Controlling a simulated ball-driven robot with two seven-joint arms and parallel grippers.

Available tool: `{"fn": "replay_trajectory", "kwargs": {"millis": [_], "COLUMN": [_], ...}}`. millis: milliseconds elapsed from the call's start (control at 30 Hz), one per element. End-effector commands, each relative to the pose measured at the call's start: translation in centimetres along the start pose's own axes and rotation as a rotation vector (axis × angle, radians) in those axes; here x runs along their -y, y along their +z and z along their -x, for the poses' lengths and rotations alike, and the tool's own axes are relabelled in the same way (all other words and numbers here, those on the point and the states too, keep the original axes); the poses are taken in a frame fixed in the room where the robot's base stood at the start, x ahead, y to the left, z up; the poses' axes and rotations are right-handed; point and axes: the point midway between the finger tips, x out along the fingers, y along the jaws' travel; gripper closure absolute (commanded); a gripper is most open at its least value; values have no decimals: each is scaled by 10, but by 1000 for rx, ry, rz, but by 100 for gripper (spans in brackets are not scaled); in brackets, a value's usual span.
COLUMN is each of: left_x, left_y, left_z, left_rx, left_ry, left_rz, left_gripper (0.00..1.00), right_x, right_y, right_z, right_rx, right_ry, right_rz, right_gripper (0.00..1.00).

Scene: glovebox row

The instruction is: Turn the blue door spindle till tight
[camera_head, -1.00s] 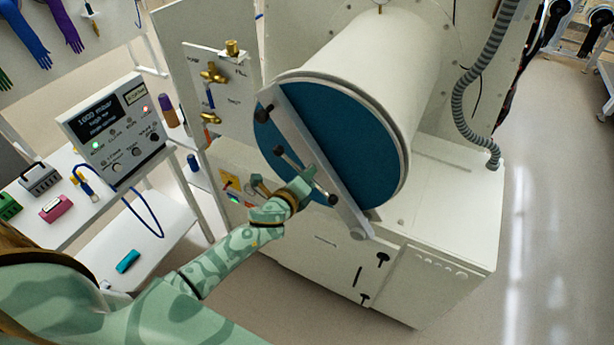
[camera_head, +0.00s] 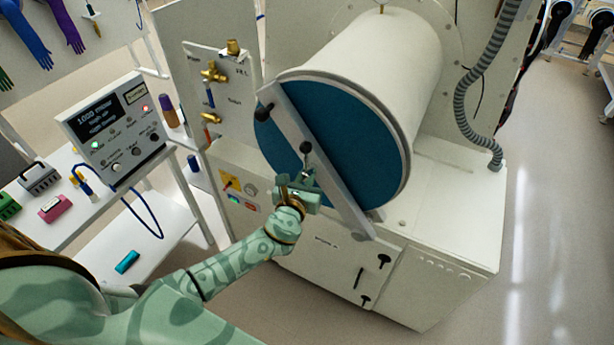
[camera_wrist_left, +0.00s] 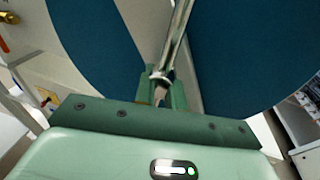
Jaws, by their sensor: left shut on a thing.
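The blue round door (camera_head: 365,150) closes the front end of the white cylindrical chamber, with a pale clamp bar (camera_head: 292,120) lying slantwise across it. The spindle's handle rod with a black knob (camera_head: 306,147) stands at the middle of that bar, its upper end pointing up. My left gripper (camera_head: 308,178) is at the lower part of the spindle handle and hides its lower end. In the left wrist view the metal rod (camera_wrist_left: 178,38) runs down between the green fingers (camera_wrist_left: 161,92), which are shut on it. My right gripper is out of view.
A control box with a display (camera_head: 115,120) stands on the white table at the left, near a pink block (camera_head: 55,208). Brass valves (camera_head: 213,73) sit on a panel left of the chamber. A grey corrugated hose (camera_head: 465,95) hangs at the right. The floor at the far right is clear.

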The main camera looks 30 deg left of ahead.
Motion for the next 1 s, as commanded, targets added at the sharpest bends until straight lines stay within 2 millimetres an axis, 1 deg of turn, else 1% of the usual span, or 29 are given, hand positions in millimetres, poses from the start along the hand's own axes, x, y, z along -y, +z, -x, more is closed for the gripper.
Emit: {"fn": "replay_trajectory", "kwargs": {"millis": [33, 300, 500, 700, 1000], "left_x": [0, -1, -1, -1, -2], "left_y": [-4, -5, -4, -4, -5], "left_z": [1, 1, 1, 1, 1], "left_rx": [2, 47, 73, 91, 100], "left_ry": [3, 28, 43, 52, 58], "left_rz": [-44, -278, -411, -498, -552], "left_gripper": [100, 100, 100, 100, 100], "right_x": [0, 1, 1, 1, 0], "right_y": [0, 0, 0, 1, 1], "right_z": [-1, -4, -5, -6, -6], "right_rx": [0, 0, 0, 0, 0], "right_ry": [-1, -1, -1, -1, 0], "right_rz": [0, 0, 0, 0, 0], "right_gripper": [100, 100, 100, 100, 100]}}
